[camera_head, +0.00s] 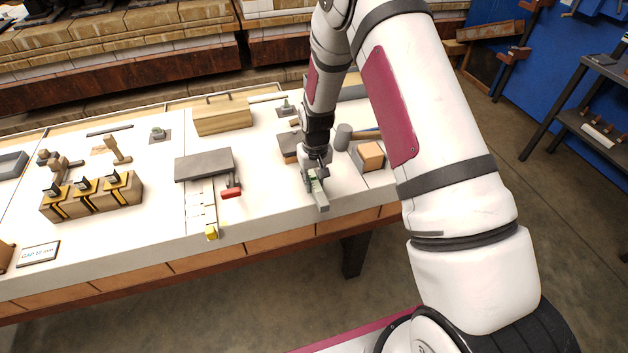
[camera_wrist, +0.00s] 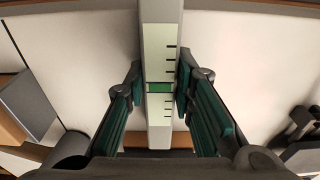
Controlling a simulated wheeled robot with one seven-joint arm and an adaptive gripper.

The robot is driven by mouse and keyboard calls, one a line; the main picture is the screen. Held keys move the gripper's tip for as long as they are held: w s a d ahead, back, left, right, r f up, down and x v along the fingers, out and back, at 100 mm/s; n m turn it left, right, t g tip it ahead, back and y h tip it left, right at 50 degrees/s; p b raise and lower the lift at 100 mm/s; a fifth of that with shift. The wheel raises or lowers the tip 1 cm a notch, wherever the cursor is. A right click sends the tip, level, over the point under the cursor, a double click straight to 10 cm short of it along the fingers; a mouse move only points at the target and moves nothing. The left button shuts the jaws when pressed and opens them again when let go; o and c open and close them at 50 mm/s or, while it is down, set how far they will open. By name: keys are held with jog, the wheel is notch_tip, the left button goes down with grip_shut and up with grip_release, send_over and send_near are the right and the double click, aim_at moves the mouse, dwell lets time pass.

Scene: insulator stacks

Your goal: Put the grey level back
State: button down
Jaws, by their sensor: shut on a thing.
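The grey level (camera_head: 321,198) is a long grey bar near the front edge of the table, at the picture's centre in the head view. In the wrist view the level (camera_wrist: 161,125) runs up the middle, with pale scale faces, black tick marks and a green band. My gripper (camera_head: 313,176) is shut on the level; in the wrist view my gripper (camera_wrist: 160,84) has one dark green finger pad on each side of it. The level's far end leaves the top of the wrist view. I cannot tell whether it touches the table.
An orange-brown block (camera_head: 371,155) and a grey-headed mallet (camera_head: 343,136) lie right of my gripper. A grey slab (camera_head: 203,165), a red-handled tool (camera_head: 231,192) and a yellow-ended strip (camera_head: 211,231) lie left. A wooden box (camera_head: 222,116) stands behind. White table (camera_head: 270,190) is bare between.

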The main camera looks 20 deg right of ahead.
jog(key=shift+f, duration=0.2)
jog(key=shift+f+b, duration=0.3)
jog(key=shift+f, duration=0.2)
jog(key=c, duration=1.4)
grip_release()
jog(key=shift+f, duration=0.1)
jog(key=shift+o, duration=0.2)
